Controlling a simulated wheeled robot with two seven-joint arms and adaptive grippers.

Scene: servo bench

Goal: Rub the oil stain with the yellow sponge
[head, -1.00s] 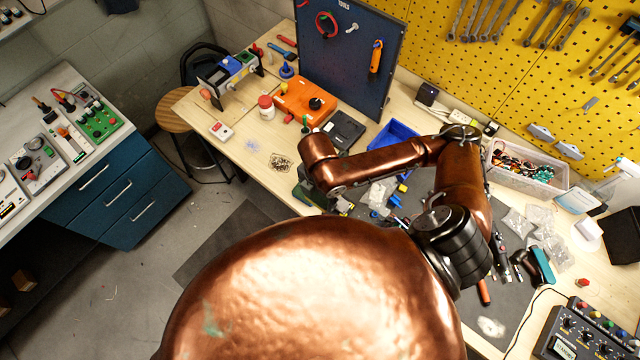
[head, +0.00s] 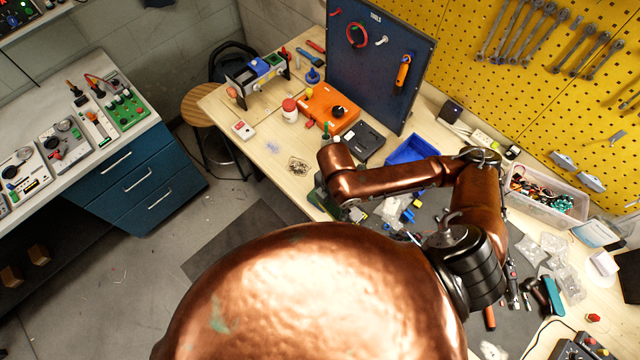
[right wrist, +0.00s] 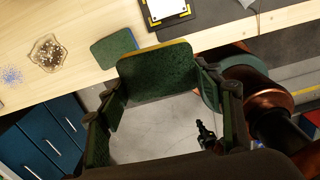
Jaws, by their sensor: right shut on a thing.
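The sponge (right wrist: 155,72), with a dark green face and a thin yellow edge, is between the fingers of my right gripper (right wrist: 157,84) in the right wrist view. The gripper is shut on it, near the bench's front edge. A brown, ring-like oil stain (right wrist: 48,54) lies on the wood to the left, apart from the sponge. The stain also shows in the head view (head: 298,166), left of my right arm. There, my right gripper (head: 332,203) is mostly hidden below the wrist. My left gripper is not in view.
A green-and-blue sponge (right wrist: 113,47) lies close beside the held one. A pale blue stain (right wrist: 11,75) is left of the oil stain. A red-lidded jar (head: 290,110), an orange box (head: 330,105) and a blue tray (head: 415,150) stand farther back. Wood around the stain is clear.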

